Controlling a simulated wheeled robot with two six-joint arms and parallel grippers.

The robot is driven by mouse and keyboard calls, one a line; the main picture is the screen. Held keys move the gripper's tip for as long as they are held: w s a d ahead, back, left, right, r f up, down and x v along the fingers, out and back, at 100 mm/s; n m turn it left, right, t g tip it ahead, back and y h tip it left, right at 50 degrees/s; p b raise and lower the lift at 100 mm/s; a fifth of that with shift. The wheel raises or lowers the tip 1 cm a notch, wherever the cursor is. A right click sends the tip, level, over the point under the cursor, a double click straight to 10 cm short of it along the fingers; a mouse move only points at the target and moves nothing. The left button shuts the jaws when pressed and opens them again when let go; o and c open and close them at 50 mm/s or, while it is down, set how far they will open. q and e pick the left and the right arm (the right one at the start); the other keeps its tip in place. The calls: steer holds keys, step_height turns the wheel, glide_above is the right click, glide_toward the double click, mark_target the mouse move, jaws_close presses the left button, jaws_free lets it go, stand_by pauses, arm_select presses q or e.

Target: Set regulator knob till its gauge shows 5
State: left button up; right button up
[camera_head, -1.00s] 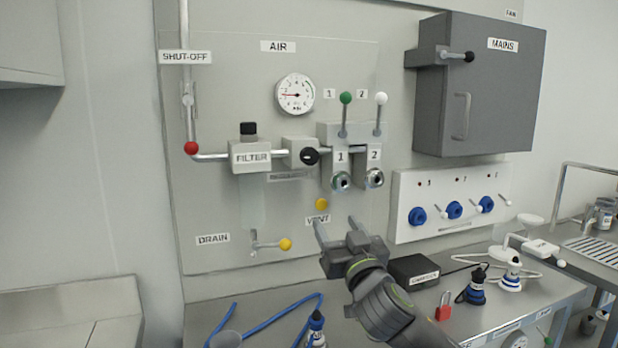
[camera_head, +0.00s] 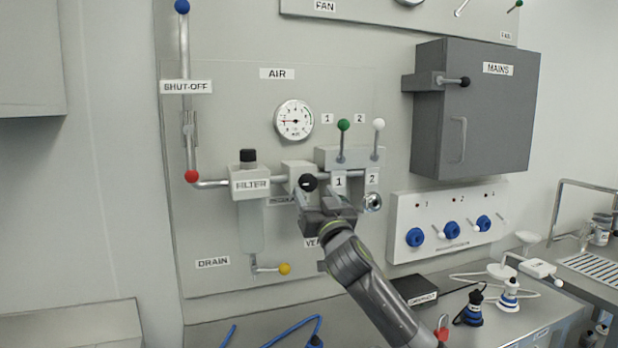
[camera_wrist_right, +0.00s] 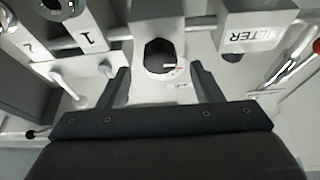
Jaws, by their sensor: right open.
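The black regulator knob (camera_head: 308,183) sits on the front of a light grey block (camera_head: 292,174) between the filter (camera_head: 250,184) and the two outlets. My right gripper (camera_head: 322,194) is open, just in front of and below the knob. In the right wrist view the knob (camera_wrist_right: 160,52) shows between the two spread fingers (camera_wrist_right: 161,78), with gaps on both sides. My left gripper is not in view.
Outlet 2 (camera_head: 373,202) is just right of my right gripper, with green (camera_head: 344,125) and white (camera_head: 379,125) levers above. The yellow drain handle (camera_head: 285,269) is below left. The grey MAINS box (camera_head: 480,110) stands out from the wall at the right.

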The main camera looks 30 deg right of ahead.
mark_target(310, 185)
steer(key=shift+p+x, duration=0.7)
steer(key=shift+x, duration=1.8)
